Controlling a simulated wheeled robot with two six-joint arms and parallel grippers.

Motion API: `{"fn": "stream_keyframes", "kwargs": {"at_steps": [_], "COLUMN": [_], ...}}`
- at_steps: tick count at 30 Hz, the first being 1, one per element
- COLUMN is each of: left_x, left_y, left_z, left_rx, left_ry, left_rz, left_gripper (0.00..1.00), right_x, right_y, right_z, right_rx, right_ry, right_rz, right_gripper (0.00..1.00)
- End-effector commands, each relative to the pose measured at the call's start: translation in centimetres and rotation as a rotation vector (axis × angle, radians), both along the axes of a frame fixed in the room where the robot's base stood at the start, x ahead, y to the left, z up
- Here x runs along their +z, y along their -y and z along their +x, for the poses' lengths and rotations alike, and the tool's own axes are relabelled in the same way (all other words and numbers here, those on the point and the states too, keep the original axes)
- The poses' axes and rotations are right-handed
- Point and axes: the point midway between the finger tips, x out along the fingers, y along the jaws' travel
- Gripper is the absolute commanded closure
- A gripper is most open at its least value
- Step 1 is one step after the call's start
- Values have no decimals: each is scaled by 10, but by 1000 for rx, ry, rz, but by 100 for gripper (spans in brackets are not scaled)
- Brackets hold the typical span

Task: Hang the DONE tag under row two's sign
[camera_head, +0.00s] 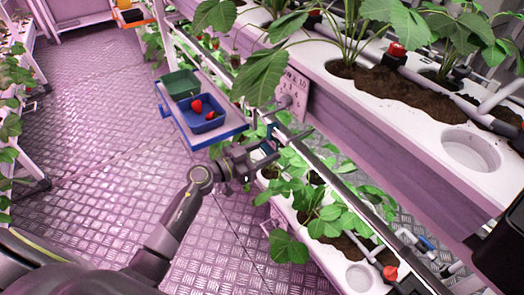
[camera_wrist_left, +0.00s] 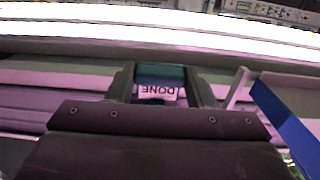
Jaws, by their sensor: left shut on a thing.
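The DONE tag (camera_wrist_left: 157,91) shows in the left wrist view, a white label with its lettering upside down below a teal part. My left gripper (camera_wrist_left: 160,84) is shut on it, one dark finger on each side. In the head view my left gripper (camera_head: 266,142) is beside the rack's rail, below and left of a pale sign (camera_head: 291,90) on the upper planter's end. The sign's lettering is too small to read surely. The tag is mostly hidden by the gripper there. My right gripper is not in view.
A blue shelf (camera_head: 228,134) left of my gripper holds a green bin (camera_head: 181,82) and a blue bin (camera_head: 205,127) with red berries. The upper planter (camera_head: 350,100) and leafy lower planter (camera_head: 335,265) flank the rail (camera_head: 345,190). The metal floor at left is clear.

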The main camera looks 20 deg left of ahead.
Motion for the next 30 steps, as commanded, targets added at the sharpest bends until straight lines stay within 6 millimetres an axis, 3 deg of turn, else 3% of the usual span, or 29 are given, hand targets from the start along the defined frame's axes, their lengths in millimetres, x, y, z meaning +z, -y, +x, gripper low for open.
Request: {"fn": "stream_keyframes", "kwargs": {"at_steps": [11,12,18,30], "left_x": [-3,-3,-3,-3], "left_y": [0,0,0,-7], "left_z": [0,0,0,-9], "left_rx": [0,0,0,1], "left_ry": [1,1,1,-1], "left_rz": [1,1,1,2], "left_gripper": [73,52,28,28], "right_x": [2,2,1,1], "right_y": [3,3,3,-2], "right_z": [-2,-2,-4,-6], "right_rx": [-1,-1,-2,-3], "right_ry": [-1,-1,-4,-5], "right_rz": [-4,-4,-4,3], "right_gripper": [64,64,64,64]}}
